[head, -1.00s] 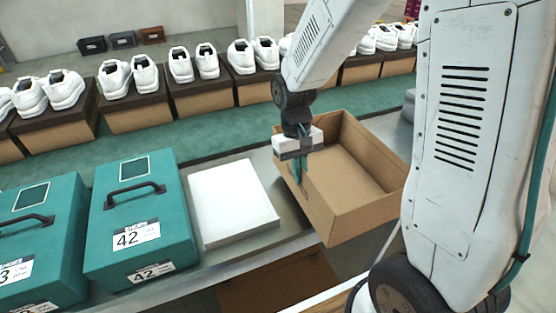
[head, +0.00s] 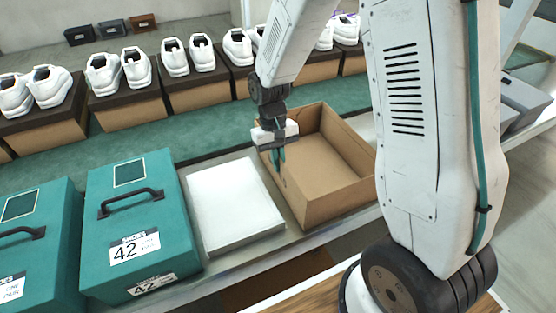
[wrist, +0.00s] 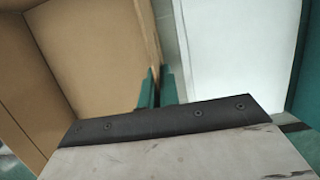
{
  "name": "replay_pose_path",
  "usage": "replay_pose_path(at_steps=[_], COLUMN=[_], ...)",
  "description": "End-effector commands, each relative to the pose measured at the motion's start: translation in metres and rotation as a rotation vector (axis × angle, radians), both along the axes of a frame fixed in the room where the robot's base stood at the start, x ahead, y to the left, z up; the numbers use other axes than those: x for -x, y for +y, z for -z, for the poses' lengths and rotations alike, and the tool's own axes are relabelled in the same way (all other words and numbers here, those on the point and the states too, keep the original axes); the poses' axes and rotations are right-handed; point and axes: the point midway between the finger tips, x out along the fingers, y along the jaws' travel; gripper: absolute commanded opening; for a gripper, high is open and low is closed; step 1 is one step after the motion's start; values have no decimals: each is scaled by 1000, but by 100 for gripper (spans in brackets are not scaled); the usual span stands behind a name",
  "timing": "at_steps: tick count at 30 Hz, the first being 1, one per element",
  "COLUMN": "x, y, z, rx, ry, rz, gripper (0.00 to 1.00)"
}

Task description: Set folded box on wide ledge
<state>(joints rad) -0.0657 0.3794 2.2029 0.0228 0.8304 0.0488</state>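The folded box is an open, empty brown cardboard box (head: 340,195), upright, to the right of a white block in the head view. My gripper (head: 279,160) is at its left wall, with the teal fingers pointing down. In the wrist view the fingers (wrist: 158,88) are close together at the top of that wall, and the box (wrist: 85,50) fills the left side. The gripper appears shut on the wall. The grey metal ledge (head: 240,262) runs under the box. I cannot tell whether the box's bottom touches it.
The flat white block (head: 232,200) lies close left of the box. Teal shoe boxes (head: 130,215) stand farther left. Behind is a green belt (head: 110,152), with white shoes (head: 138,68) on brown boxes beyond it. My arm covers the right side.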

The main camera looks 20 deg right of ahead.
Motion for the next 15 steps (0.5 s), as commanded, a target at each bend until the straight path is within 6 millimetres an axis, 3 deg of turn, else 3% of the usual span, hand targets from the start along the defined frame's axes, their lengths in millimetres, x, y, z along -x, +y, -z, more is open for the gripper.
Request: replay_pose_path(at_steps=[7, 10, 15], x=[0, 0, 0], y=[0, 0, 0], z=[2, 2, 2], rx=[0, 0, 0], ry=[0, -1, -1], rz=[0, 0, 0], gripper=[0, 25, 25])
